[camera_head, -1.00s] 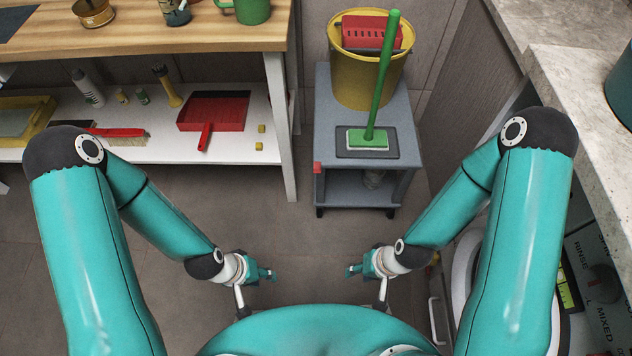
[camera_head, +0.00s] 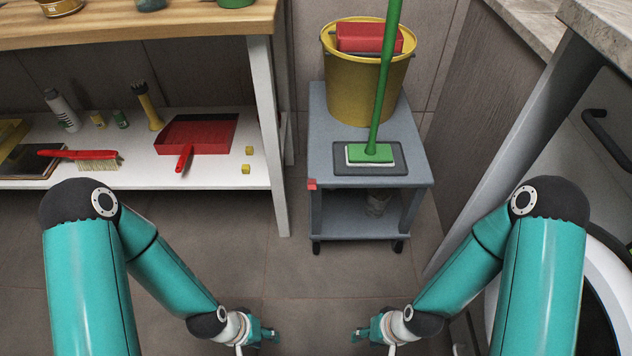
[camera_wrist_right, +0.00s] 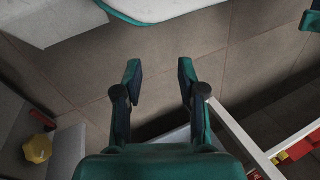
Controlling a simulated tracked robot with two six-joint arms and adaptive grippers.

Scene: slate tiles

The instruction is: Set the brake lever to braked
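A small red piece (camera_head: 312,184), which may be the brake lever, sits at the front left corner of the grey cart (camera_head: 322,140), just under its top. Its setting is too small to tell. My left gripper (camera_head: 275,335) is low in the head view, in front of and below the cart, open and empty. My right gripper (camera_head: 357,334) is level with it to the right, also apart from the cart. In the right wrist view its two fingers (camera_wrist_right: 160,65) are spread with nothing between them.
The cart carries a yellow bucket (camera_head: 355,90) and a green mop (camera_head: 372,153). A white shelf (camera_head: 225,177) with a red dustpan (camera_head: 205,148) and brush (camera_head: 80,155) stands left. A white round-doored machine (camera_head: 600,262) is at right. The tiled floor (camera_head: 285,275) before the cart is clear.

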